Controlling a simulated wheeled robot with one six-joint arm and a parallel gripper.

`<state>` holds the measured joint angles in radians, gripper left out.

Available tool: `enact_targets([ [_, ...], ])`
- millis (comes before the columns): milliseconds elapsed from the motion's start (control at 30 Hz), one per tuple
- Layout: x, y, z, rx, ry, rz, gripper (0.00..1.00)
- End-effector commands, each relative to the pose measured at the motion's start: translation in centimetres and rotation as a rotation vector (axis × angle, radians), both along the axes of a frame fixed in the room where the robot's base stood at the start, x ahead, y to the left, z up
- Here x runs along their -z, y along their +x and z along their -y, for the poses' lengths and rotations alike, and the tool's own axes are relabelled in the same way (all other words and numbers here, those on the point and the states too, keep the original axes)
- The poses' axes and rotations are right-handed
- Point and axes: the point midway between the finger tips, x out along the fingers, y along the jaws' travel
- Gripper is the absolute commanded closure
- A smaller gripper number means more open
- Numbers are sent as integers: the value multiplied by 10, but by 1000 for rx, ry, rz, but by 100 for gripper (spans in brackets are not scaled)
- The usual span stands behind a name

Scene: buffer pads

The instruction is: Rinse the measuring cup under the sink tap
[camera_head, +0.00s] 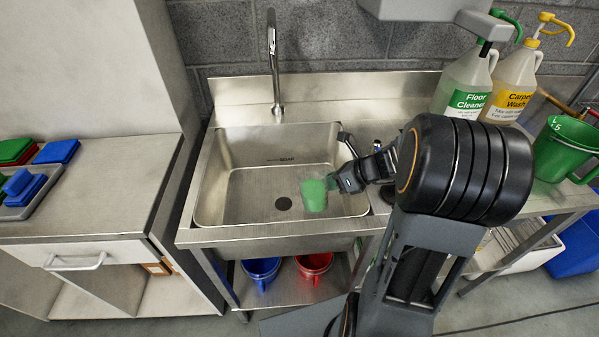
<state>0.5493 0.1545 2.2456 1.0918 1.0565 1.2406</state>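A small light-green cup (314,195), which looks like the measuring cup, shows over the right part of the steel sink basin (240,185). My gripper (338,182) reaches in from the right, its tip meeting the cup's right edge. The fingers are too small and dark to tell whether they are closed on the cup or only beside it. Whether the cup rests on the basin floor or hangs above it is unclear. The tall chrome tap (273,62) stands behind the basin, left of the cup. No water stream shows.
A large green jug (565,150), a Floor Cleaner bottle (462,85) and a yellow-labelled bottle (512,85) stand right of the sink. Blue (261,268) and red (314,264) buckets sit below. Colored pads (25,185) lie on the left counter (100,200).

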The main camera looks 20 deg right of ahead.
Motion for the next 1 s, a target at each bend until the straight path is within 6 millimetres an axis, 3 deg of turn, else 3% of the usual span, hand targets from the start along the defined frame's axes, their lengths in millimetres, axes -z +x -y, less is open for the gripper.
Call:
enact_targets([
  [167, 12, 5, 0, 0, -4, -72, 100],
  [1000, 19, 12, -1, -3, -10, -183, 100],
])
